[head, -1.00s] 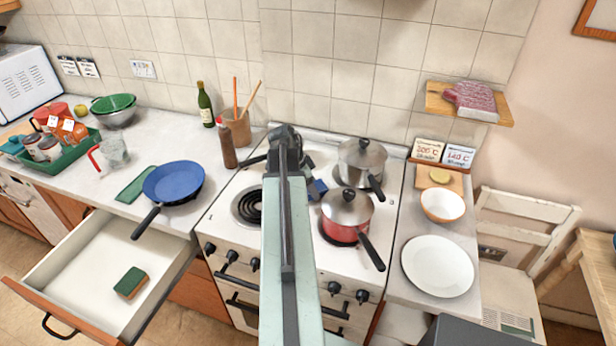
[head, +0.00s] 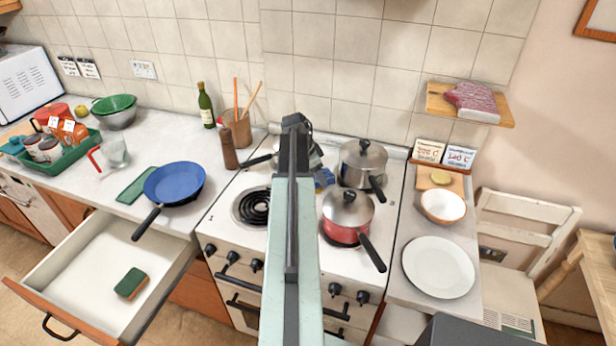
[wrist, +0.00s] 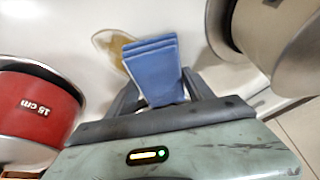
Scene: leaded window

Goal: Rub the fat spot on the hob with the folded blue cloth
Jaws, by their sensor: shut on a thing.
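The folded blue cloth (wrist: 152,70) is held upright in my gripper (wrist: 160,88), whose two dark fingers are shut on it from either side. The fat spot (wrist: 110,45) is a yellowish-brown smear on the white hob (wrist: 60,30). In the wrist view the cloth covers part of the spot; I cannot tell whether it touches the surface. In the head view only a bit of the cloth (head: 327,178) shows to the right of my arm, and the gripper's fingers are hidden.
The red saucepan (head: 346,222) stands close on one side of the cloth and the steel pot (head: 362,165) on the other. Another pan's handle (head: 257,160) shows at the hob's back left. The front left coil (head: 253,205) is bare. A drawer (head: 85,265) stands open at the left.

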